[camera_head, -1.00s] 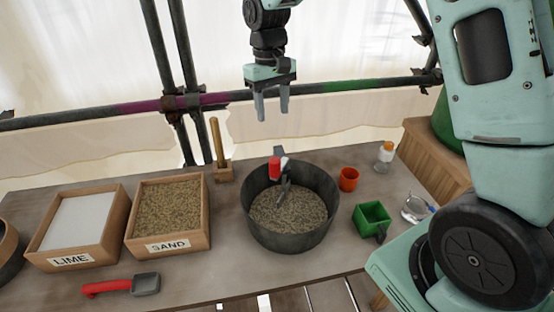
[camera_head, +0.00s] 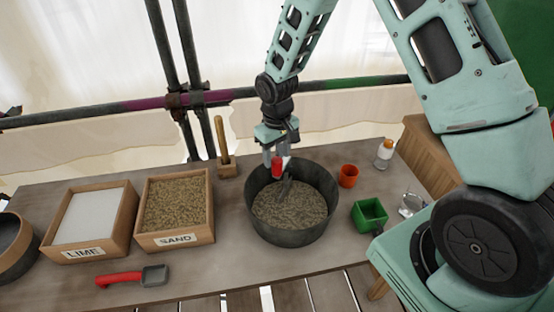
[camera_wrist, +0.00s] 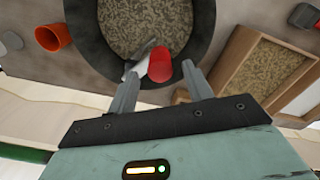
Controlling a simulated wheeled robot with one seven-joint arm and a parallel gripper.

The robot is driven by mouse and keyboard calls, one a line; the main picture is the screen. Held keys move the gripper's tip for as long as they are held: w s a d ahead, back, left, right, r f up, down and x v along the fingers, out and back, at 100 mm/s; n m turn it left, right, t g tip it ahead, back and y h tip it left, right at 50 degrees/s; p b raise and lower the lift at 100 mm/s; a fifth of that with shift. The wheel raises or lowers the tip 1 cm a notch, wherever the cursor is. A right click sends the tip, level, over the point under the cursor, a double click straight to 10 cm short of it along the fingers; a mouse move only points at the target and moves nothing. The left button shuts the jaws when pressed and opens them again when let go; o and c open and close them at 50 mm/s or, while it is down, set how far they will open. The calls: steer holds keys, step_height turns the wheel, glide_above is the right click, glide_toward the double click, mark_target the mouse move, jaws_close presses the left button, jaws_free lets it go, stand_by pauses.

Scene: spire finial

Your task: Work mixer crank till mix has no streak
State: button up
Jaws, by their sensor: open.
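The mixer tub (camera_head: 262,222) is a dark round pan on the table, holding a speckled grey-brown mix (camera_head: 290,208) that looks evenly grainy; fine streaks are too small to tell. The crank's red knob (camera_head: 277,164) stands over the tub's back-left part and also shows in the wrist view (camera_wrist: 160,65). My gripper (camera_head: 277,153) points down at the knob from above the tub's back rim. In the wrist view my gripper (camera_wrist: 162,88) is open, with the knob between or just beyond its fingertips. Whether the fingers touch the knob cannot be told.
The lime box (camera_head: 62,252) and sand box (camera_head: 205,228) stand left of the tub. A red-handled scoop (camera_head: 120,279) lies in front. A wooden-handled tool (camera_head: 222,140) stands behind. An orange cup (camera_head: 348,176), green container (camera_head: 370,214) and capped bottle (camera_head: 384,154) are on the right.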

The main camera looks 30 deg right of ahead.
mark_target(278, 159)
steer(key=shift+f+p, duration=0.35)
steer(key=shift+f, duration=1.6)
steer(key=shift+c, duration=0.3)
jaws_close()
steer(key=shift+s+d, duration=0.1)
steer(key=s+d+n+p, duration=0.1)
steer(key=d+n+p, duration=0.2)
steer(key=d+n, duration=0.6)
steer(key=shift+s+n, duration=0.3)
steer(key=shift+n, duration=3.1)
steer(key=shift+d, duration=0.15)
